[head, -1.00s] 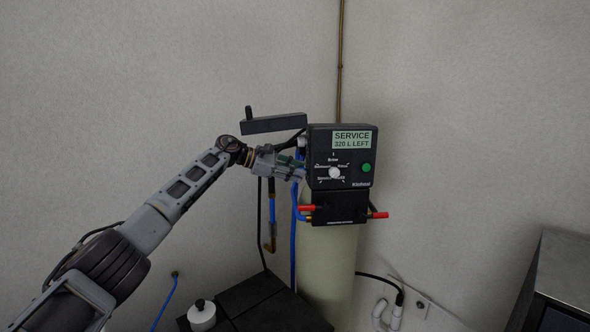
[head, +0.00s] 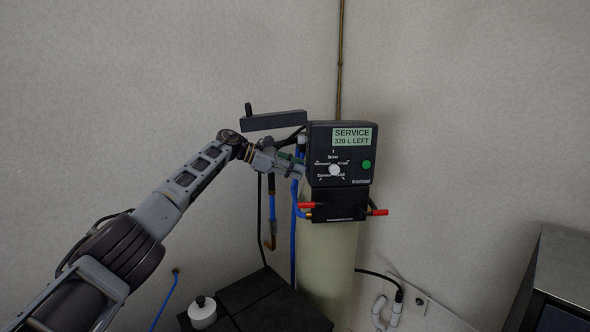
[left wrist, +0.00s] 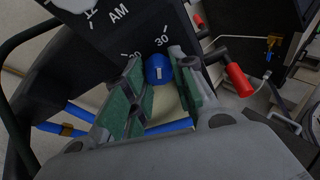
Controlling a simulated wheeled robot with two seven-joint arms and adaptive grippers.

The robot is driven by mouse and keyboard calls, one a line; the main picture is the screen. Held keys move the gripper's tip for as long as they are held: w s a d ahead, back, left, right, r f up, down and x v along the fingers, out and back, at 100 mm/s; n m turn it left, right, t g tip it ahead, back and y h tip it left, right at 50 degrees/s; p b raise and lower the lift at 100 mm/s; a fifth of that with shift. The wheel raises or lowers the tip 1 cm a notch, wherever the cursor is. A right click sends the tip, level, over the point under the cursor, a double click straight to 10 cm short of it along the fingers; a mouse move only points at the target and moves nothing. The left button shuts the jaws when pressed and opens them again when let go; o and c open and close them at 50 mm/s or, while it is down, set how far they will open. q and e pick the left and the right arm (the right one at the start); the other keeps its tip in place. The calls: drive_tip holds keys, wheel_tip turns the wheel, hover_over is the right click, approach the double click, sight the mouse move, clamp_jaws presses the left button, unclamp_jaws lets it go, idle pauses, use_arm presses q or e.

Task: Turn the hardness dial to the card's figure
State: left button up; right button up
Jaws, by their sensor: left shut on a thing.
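My left gripper (head: 290,163) is at the left side of the black control head (head: 342,137), which stands on a pale cylinder. In the left wrist view its green-padded fingers (left wrist: 157,90) are on either side of a small blue dial (left wrist: 158,69) with a white mark, and the gripper is shut on it. Figures around the dial include a clear 30 at its upper right; another figure at its upper left is partly hidden. The white mark points roughly along the fingers. I cannot read the exact setting. No card shows in these views. My right gripper is not in view.
Red-handled valves (head: 378,212) stick out below the head; one also shows large in the left wrist view (left wrist: 239,79). Blue hoses (head: 294,215) hang close to the gripper. A black arm-like bar (head: 273,121) is above it. A white capped bottle (head: 202,312) stands below.

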use_arm(q)
drive_tip(key=o, duration=1)
drive_tip(key=shift+o, duration=0.2)
drive_tip(key=s+a, duration=0.3)
drive_tip(key=a, duration=0.9)
drive_tip(key=shift+s+a+r, duration=0.2)
drive_tip(key=shift+s+a, duration=0.15)
